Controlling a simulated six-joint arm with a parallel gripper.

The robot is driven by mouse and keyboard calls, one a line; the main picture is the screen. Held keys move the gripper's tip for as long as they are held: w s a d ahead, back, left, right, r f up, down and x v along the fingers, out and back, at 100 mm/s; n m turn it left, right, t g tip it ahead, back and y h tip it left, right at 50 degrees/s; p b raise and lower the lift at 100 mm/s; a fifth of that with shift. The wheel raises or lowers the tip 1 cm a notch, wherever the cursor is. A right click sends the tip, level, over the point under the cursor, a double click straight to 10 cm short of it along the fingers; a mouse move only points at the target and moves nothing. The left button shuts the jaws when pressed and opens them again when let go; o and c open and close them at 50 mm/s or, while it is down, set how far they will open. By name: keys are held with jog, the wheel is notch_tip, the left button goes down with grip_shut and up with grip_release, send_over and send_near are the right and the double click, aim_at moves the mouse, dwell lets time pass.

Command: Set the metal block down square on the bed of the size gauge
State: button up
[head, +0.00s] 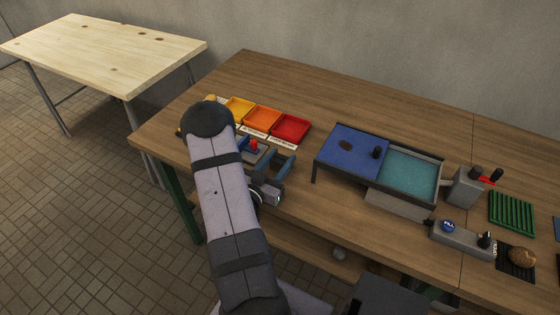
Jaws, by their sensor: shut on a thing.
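My gripper (274,167) is over the left part of the wooden bench, in front of the coloured trays. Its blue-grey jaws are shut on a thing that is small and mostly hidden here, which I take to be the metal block. A small grey device with a red knob, which looks like the size gauge (254,148), sits just behind and left of the jaws. My arm and gripper cover part of it, and its bed cannot be made out clearly. I cannot tell whether the block touches the gauge.
Yellow (240,110), orange (262,119) and red (291,129) trays stand behind the gripper. A framed blue and teal unit (352,149) stands to the right. A control box (462,238), a green ribbed rack (512,212) and a potato (522,256) lie farther right. The back of the bench is clear.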

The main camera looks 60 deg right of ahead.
aim_at(280, 158)
jog(key=shift+r, duration=4.75)
jog(key=shift+r, duration=0.1)
jog(key=shift+r, duration=0.25)
jog(key=w+a+r+n+t, duration=0.2)
jog(key=w+r+n+t, duration=0.1)
jog(key=w+r+t, duration=0.25)
jog(key=w+a+f+n+t+y, duration=0.2)
jog(key=w+a+n+t+y, duration=0.4)
jog(key=w+a, duration=0.45)
jog(key=w+a+f+n+t+y+p, duration=0.1)
jog(key=w+a+f+n+t+y, duration=0.1)
jog(key=a, duration=0.8)
jog(key=w+a+f+n+t+y+p, duration=0.1)
jog(key=w+a+f+n+y, duration=0.3)
jog(key=a, duration=0.6)
jog(key=w+a+f+n+t+y+p, duration=0.1)
jog(key=w+a+f+n+t+y, duration=0.2)
jog(key=a, duration=0.7)
notch_tip(280, 158, down, 2)
jog(key=shift+a+f+y, duration=0.2)
jog(key=shift+a+y, duration=0.2)
jog(key=shift+y, duration=0.8)
